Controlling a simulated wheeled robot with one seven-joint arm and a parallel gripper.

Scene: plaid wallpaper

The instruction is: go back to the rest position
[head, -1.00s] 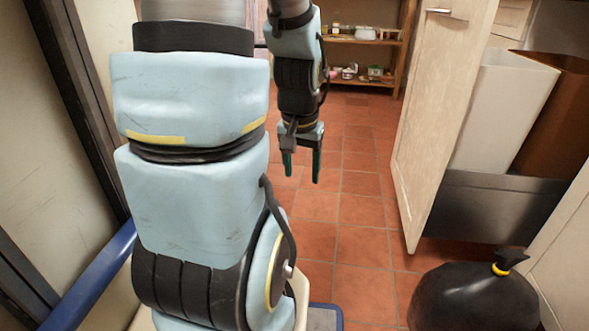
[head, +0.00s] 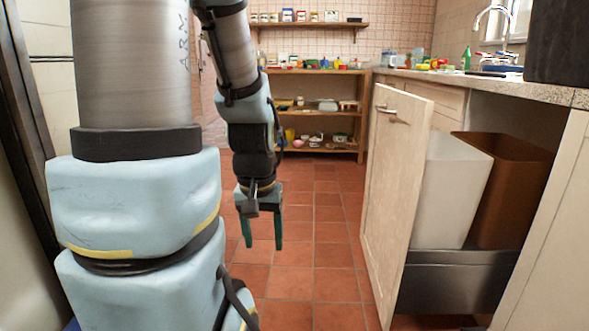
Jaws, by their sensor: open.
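My gripper (head: 263,232) hangs from my arm in the left middle of the head view, fingers pointing down. Its two green-lined fingers are apart with nothing between them. It is above the tiled floor, left of the open cabinet door. My arm stands folded along the left side of the view and hides part of the room behind it.
An open cabinet door (head: 390,190) stands at the right. Behind it are a white bin (head: 452,190) and a brown bin (head: 508,190) in a dark pull-out drawer (head: 455,283). Wooden shelves (head: 312,112) stand at the back. The tiled floor (head: 325,235) between is clear.

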